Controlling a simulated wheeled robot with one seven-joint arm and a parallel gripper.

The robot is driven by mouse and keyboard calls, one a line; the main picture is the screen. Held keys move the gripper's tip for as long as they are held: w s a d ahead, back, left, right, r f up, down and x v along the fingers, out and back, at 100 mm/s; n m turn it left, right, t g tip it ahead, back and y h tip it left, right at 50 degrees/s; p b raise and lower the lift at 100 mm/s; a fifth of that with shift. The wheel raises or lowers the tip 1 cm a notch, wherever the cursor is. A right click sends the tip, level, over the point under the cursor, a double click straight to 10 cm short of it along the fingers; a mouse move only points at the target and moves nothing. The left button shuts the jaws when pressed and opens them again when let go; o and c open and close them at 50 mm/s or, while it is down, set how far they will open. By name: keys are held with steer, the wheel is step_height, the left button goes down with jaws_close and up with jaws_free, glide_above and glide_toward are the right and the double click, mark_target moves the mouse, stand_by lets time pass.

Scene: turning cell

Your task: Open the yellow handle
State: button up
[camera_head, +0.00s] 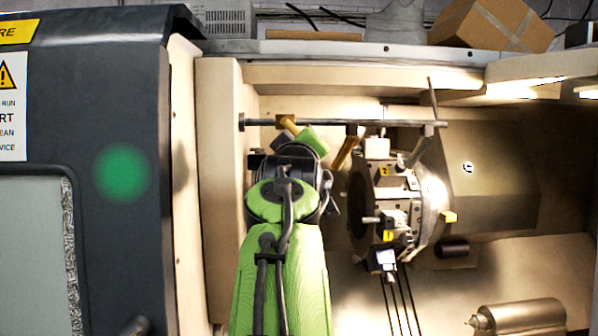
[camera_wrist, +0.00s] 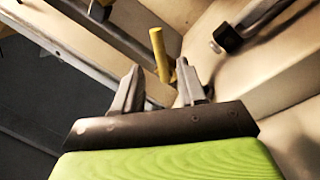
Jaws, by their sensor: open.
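A yellow handle (camera_wrist: 160,55) stands up beyond my gripper (camera_wrist: 160,75) in the wrist view. It appears between and past the two fingertips, and the fingers are apart with nothing held. In the head view a short yellow handle (camera_head: 288,125) hangs from a horizontal rod (camera_head: 325,122), close to the green end of my arm. A longer, darker yellow handle (camera_head: 345,150) hangs from the same rod further right. I cannot tell for certain which one the wrist view shows. My fingertips are hidden behind my arm in the head view. Contact with the handle cannot be made out.
A tool turret (camera_head: 437,190) with several holders stands right of my arm. A grey lever (camera_head: 419,152) hangs near the rod's right end. The dark machine door (camera_head: 120,60) is at the left. A cardboard box (camera_head: 488,25) sits on top of the machine. Thin rods stand below the turret.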

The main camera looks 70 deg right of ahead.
steer(key=b+v, duration=0.1)
steer(key=v, duration=0.7)
steer(key=shift+b, duration=0.35)
steer(key=shift+c, duration=0.3)
steer(key=d+f+n+g, duration=0.1)
steer(key=f, duration=0.1)
steer(key=w+d+f+n+g+h, duration=0.1)
steer(key=f+n, duration=0.1)
steer(key=d+f+n, duration=0.1)
steer(key=f, duration=0.1)
steer(key=shift+w+d+n+g+b, duration=0.15)
steer(key=shift+d+n+g+b, duration=0.15)
steer(key=shift+d+g, duration=0.1)
jaws_close()
steer(key=w+a+f+n+h, duration=0.25)
steer(key=f+n+h, duration=0.2)
steer(key=n, duration=0.75)
steer(key=s+p+x, duration=0.1)
steer(key=p+x, duration=0.4)
steer(key=x, duration=0.8)
steer(key=shift+s+d+r+g+y+p, duration=0.25)
steer(key=shift+s+r+g+y+p, duration=0.1)
steer(key=shift+s+r+g, duration=0.1)
